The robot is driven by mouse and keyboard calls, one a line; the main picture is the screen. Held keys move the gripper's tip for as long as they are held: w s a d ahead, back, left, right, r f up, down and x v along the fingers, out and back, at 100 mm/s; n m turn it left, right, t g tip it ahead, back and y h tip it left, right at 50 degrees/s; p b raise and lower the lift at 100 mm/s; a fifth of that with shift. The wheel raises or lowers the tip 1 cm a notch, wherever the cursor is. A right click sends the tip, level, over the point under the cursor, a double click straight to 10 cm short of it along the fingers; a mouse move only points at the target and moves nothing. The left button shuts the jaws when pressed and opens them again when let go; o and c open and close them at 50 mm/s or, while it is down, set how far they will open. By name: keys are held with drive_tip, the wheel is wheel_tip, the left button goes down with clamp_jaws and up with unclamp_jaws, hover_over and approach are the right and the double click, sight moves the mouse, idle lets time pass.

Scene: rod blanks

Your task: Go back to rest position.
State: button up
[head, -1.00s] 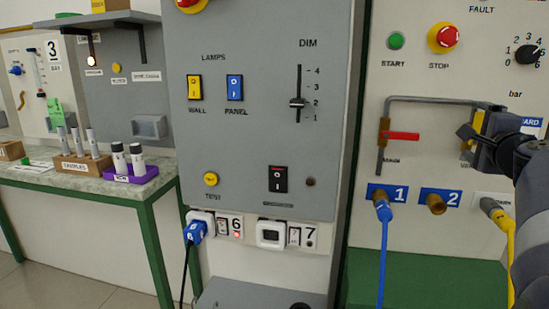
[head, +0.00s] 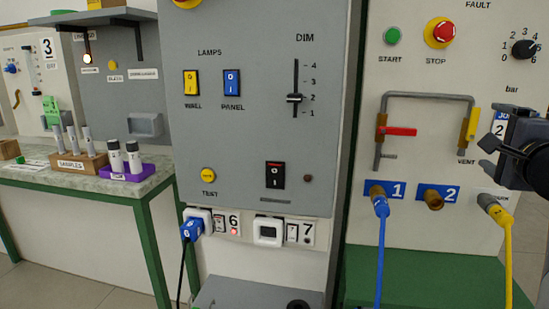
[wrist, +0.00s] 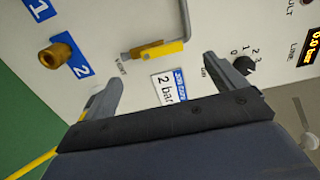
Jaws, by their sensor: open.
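My gripper (head: 491,156) is at the right edge of the head view, in front of the white valve panel (head: 425,70). Its jaws are open and nothing is between them. In the wrist view my gripper (wrist: 163,70) has its two fingers spread wide, with the panel's face beyond them. The yellow vent handle (head: 473,124) is left of my gripper in the head view and appears clear of it. The vent handle also shows ahead of the fingers in the wrist view (wrist: 158,53).
A red-handled valve (head: 400,131) is on the panel's pipe. A blue hose (head: 381,240) and a yellow hose (head: 508,250) hang below it. The grey lamp panel (head: 255,130) stands left. Farther left, a bench (head: 120,188) carries sample tubes.

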sight(476, 122)
drive_tip(key=shift+m, duration=0.3)
drive_tip(key=p+x, duration=0.2)
drive_tip(key=x, duration=0.7)
drive_tip(key=shift+w+d+r, duration=0.1)
drive_tip(key=shift+d+r, duration=0.1)
drive_tip(key=shift+d+r+m+p, duration=0.15)
drive_tip(key=shift+m+p, duration=0.65)
drive_tip(key=shift+p, duration=0.1)
drive_tip(key=m+p, duration=0.2)
drive_tip(key=shift+s+d+p, duration=0.25)
drive_tip(key=shift+d+p, duration=0.05)
drive_tip(key=s+f+m+p, duration=0.1)
drive_tip(key=m+p, duration=0.3)
drive_tip(key=p, duration=0.2)
drive_tip(key=s+d+m+p, duration=0.1)
drive_tip(key=m+p, duration=0.4)
drive_tip(key=p, duration=0.1)
drive_tip(key=s+f+m+p, duration=0.1)
drive_tip(key=m+p, duration=0.4)
drive_tip(key=p, duration=0.2)
drive_tip(key=shift+s+d+f, duration=0.15)
drive_tip(key=shift+d+f, duration=0.15)
drive_tip(key=shift+d, duration=0.05)
